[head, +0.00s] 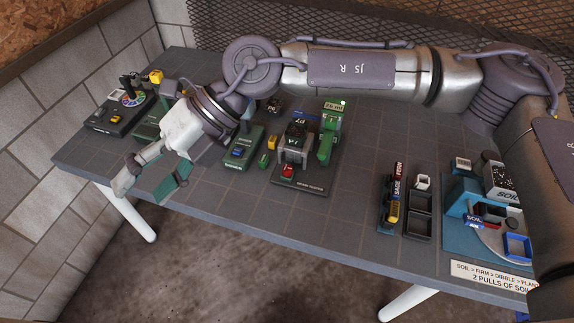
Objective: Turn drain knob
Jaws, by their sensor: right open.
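I cannot make out for certain which part is the drain knob. A round multicoloured dial (132,97) sits on a black station (105,118) at the table's far left. A green-based station (236,163) with a blue part stands right of my right gripper. My right gripper (146,189) is open and empty, its fingers apart over the table's front left edge. It is in front of the black station and appears to touch none of the devices. My right wrist and forearm hide part of the stations behind them. My left gripper is not in view.
A grey machine (296,142) with a red button (288,170) stands mid-table beside a green unit (325,148). A black tray (419,229) and a blue soil station (462,190) are at right. My right arm spans the table's back. Bare table lies between the machine and tray.

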